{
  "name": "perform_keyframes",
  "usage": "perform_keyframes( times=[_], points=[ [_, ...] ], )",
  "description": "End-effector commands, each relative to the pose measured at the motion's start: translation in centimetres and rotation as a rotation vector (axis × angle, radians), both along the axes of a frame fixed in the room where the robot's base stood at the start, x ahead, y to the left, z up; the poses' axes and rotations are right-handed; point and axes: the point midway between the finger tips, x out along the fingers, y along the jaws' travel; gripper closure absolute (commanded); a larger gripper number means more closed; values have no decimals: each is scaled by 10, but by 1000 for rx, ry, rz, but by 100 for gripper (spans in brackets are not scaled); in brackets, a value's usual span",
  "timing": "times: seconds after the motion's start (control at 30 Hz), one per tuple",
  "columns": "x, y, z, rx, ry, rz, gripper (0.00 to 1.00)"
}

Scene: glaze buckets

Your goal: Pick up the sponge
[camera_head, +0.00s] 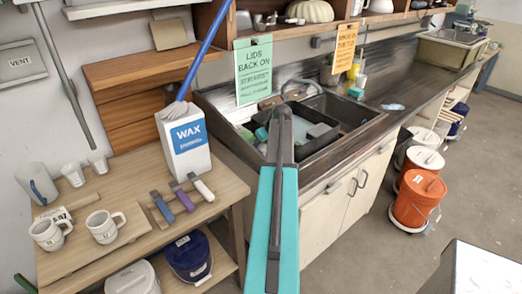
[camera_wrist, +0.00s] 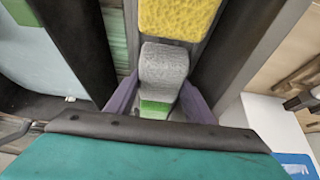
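In the wrist view, a bright yellow sponge-like block (camera_wrist: 178,18) lies ahead of my gripper, cut off by the top edge. My gripper's two purple fingers (camera_wrist: 160,96) stand apart on either side of a rounded grey block (camera_wrist: 163,68) with a green part at its near end. I cannot tell whether the fingers touch the grey block or only flank it from above. The yellow block is beyond the fingertips. In the head view, my teal arm reaches toward the black sink (camera_head: 345,141), and my gripper is hidden behind it.
A wooden table (camera_head: 130,184) at left carries mugs (camera_head: 104,227), a white WAX box (camera_head: 186,142) and several tools. Green (camera_head: 253,72) and orange (camera_head: 345,48) signs hang above the sink. Orange buckets (camera_head: 417,198) stand on the floor at right, with open floor beyond.

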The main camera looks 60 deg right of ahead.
Motion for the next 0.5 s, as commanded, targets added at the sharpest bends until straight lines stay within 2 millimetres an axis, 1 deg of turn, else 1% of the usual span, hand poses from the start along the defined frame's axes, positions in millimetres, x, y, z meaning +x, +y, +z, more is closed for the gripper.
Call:
perform_keyframes(
  times=[0.33,0.5],
  points=[
    [0,0,1,0,0,0,73],
    [0,-1,6,-1,-1,0,73]
  ],
)
